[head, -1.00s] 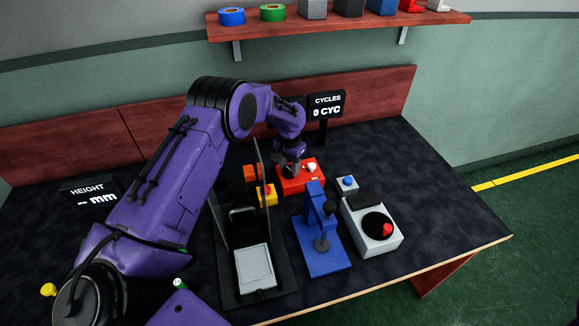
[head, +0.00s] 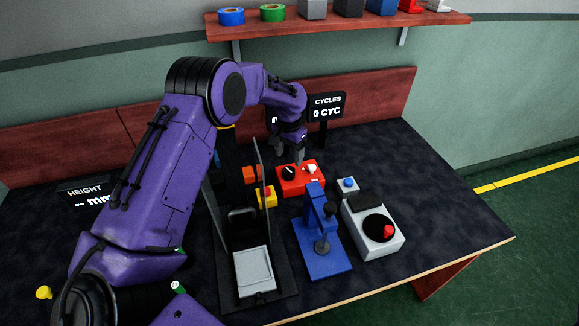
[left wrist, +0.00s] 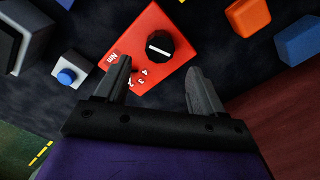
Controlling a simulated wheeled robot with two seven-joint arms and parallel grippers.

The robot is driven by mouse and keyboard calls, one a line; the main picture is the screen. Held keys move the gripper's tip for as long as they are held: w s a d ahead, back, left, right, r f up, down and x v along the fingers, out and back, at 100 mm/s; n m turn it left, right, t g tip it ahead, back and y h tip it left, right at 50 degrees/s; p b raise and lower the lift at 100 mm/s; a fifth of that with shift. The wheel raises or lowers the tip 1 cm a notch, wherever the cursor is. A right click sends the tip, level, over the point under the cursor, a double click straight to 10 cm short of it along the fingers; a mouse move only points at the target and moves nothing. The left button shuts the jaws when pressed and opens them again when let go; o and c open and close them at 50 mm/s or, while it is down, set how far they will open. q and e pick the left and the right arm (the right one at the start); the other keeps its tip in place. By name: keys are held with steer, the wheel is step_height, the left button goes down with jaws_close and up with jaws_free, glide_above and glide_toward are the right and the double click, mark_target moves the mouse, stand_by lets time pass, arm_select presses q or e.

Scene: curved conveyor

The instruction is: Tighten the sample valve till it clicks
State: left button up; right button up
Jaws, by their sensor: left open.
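A red box (head: 298,187) stands on the table, also in the left wrist view (left wrist: 161,22). On it is a black knob (head: 289,172) with a white line, also in the left wrist view (left wrist: 160,46), beside printed "Nm" and numbers. A small whitish part (head: 311,169) sits on the box to the right of the knob; in the left wrist view I cannot make it out. Nothing is labelled as the sample valve, so I cannot tell which part it is. My left gripper (head: 290,158) is open and empty, above and behind the knob, apart from it. My right gripper is out of view.
A blue press-like stand (head: 325,258), a grey box with a black disc and red knob (head: 372,236), and a blue button (head: 347,183) stand in front and right. A black fixture with a clear upright panel (head: 258,290) is front left. A "0 CYC" display (head: 326,108) stands behind.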

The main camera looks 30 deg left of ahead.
mark_target(289, 169)
arm_select(q)
step_height(289, 169, up, 4)
steer(key=shift+r, duration=0.25)
